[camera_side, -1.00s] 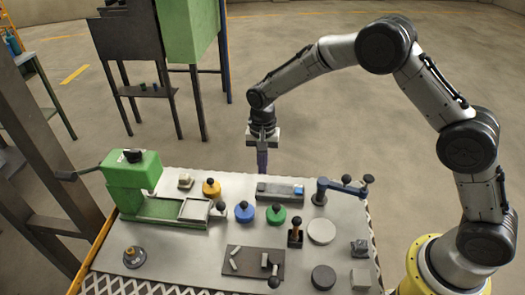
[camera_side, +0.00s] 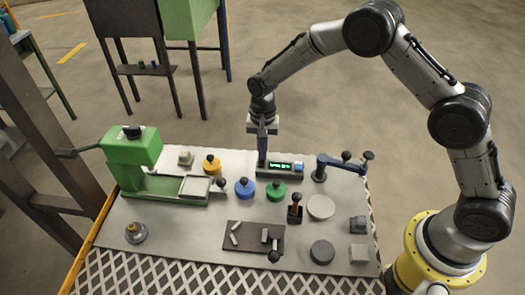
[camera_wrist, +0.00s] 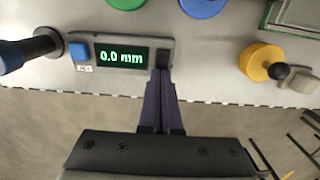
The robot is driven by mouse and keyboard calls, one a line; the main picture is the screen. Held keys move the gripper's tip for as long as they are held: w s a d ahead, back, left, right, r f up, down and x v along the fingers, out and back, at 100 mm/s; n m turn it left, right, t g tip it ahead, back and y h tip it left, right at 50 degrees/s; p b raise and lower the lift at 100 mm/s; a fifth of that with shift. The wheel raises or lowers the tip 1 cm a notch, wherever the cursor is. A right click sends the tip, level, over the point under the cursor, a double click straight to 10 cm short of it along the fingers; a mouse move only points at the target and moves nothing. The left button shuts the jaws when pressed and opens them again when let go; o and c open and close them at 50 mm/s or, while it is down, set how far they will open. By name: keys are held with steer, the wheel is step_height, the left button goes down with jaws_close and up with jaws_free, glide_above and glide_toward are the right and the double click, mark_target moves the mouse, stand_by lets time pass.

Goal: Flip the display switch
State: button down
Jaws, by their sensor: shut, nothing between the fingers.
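The display unit (camera_side: 285,168) is a grey box at the back of the table, with a lit dark screen. A dark switch (camera_wrist: 166,59) is at the right end of the box, partly covered by the fingertips. My gripper (camera_side: 262,163) points down at the left end of the display in the side view. Its shut, empty fingers (camera_wrist: 162,73) are at the switch in the wrist view; I cannot tell whether they touch it.
A blue lever arm (camera_side: 340,165) stands right of the display. Blue (camera_side: 244,188), green (camera_side: 276,191) and yellow (camera_side: 211,166) knobbed discs lie nearby. A green press (camera_side: 133,160) is at the left. The table's back edge runs just behind the display.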

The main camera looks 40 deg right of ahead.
steer(key=shift+s, duration=0.15)
steer(key=shift+s+a+r, duration=0.25)
steer(key=shift+s+a, duration=0.2)
steer(key=shift+a, duration=0.05)
steer(key=shift+r, duration=0.15)
step_height(320, 180, up, 14)
steer(key=w+d, duration=0.1)
steer(key=shift+w+d+f, duration=0.2)
steer(key=shift+w+d, duration=0.05)
steer(key=shift+w, duration=0.05)
stand_by(0.4)
